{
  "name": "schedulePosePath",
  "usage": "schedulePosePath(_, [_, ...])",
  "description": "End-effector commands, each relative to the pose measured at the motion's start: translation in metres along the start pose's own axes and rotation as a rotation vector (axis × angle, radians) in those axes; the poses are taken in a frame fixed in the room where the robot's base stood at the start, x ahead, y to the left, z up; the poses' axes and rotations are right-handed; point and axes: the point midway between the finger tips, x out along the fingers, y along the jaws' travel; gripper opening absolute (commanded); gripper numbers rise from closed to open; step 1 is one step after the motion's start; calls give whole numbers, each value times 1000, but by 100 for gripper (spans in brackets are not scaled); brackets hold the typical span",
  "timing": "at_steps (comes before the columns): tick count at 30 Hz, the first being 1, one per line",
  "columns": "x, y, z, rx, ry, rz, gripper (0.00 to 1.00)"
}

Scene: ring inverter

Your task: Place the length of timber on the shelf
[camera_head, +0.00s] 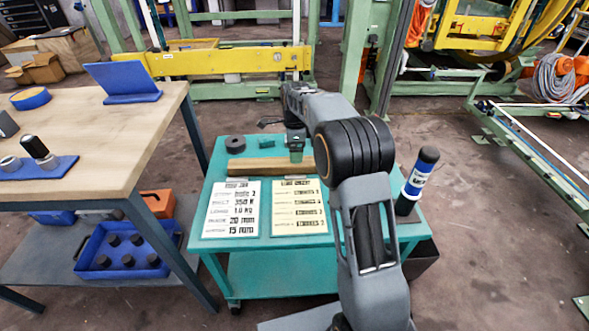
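The length of timber (258,167) is a light brown bar lying flat across the back part of the teal cart's top (216,178). My gripper (296,156) points down at the right part of the timber. Its fingers are small and partly hidden, so I cannot tell whether they are open, shut or touching the wood. Two shelves show: the cart's lower teal shelf (280,280), which looks bare where visible, and the workbench's grey lower shelf (40,268). My arm hides part of the cart's right side.
Two printed sheets (233,209) (299,208) lie in front of the timber. A dark round piece (235,144) and a small green block (266,143) lie behind it. A blue crate (122,254) occupies the workbench shelf.

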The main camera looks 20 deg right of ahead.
Motion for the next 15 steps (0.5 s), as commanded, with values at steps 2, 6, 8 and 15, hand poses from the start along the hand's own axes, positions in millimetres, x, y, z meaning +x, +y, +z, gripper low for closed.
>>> schedulePosePath(2, [8,0,0,0,0,1,85])
schedulePosePath(6, [13,0,0,-1,0,0,85])
schedulePosePath(8, [15,0,0,-1,0,0,85])
schedulePosePath(15, [38,-6,1,-1,0,1,85])
